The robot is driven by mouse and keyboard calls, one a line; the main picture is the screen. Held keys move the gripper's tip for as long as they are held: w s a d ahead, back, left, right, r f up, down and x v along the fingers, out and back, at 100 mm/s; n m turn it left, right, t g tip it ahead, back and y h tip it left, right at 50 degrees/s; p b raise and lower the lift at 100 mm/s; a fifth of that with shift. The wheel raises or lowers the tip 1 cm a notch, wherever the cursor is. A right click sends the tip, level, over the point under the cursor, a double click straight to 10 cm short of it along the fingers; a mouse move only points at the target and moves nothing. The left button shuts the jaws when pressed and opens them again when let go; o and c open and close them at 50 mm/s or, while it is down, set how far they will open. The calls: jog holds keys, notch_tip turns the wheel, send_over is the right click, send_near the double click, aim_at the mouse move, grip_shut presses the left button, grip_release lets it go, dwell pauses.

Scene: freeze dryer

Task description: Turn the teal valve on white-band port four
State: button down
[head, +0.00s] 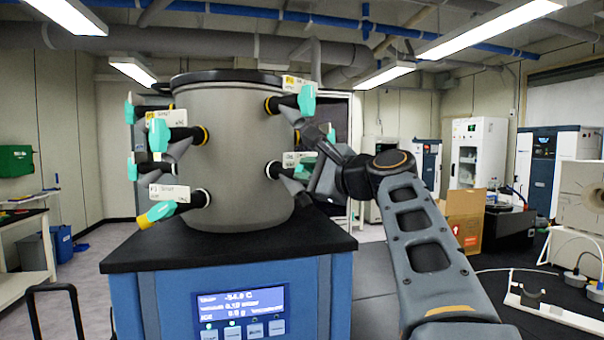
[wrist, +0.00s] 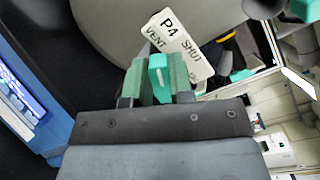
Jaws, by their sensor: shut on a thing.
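The grey drum (head: 235,150) of the freeze dryer carries several ports with teal valves and white tags. In the wrist view, the tag marked P4 (wrist: 180,47) reads VENT and SHUT, with its lower end partly covered. The teal valve handle (wrist: 160,79) at that tag stands between the two fingers of my gripper (wrist: 159,80), which is shut on it.
An upper right valve (head: 306,100) with a yellow band sits just above my gripper. More teal valves, such as one at the lower left (head: 157,212), stick out on the left side. The black top (head: 130,255) of the blue cabinet lies below.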

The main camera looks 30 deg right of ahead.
jog(key=c, duration=1)
grip_release()
jog(key=b+v, duration=0.2)
jog(key=v, duration=1.2)
